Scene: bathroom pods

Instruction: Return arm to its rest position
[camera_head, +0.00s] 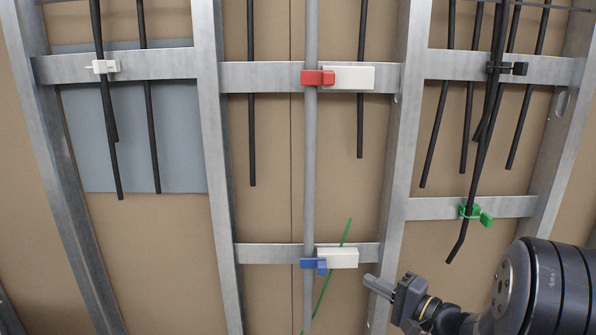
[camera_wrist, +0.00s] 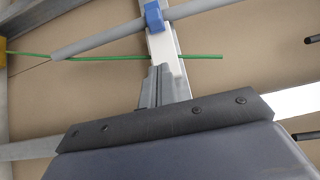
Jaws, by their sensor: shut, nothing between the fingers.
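My arm comes in from the lower right in the head view. My gripper (camera_head: 372,282) is shut and empty, pointing left and slightly up, in front of the wall frame. Its tip appears just right of and below a white block (camera_head: 338,258) with a blue clip (camera_head: 313,263) on the lower middle rail. The blue clip (camera_wrist: 155,17) and white block (camera_wrist: 163,46) also show in the wrist view, beyond my gripper. I cannot tell the exact gap between them.
A grey vertical pipe (camera_head: 311,170) passes the red clip (camera_head: 318,78) and the blue clip. A thin green rod (camera_head: 328,275) slants behind the lower block. A green clip (camera_head: 476,214) holds a black cable on the right rail. Metal studs (camera_head: 401,160) divide the wall.

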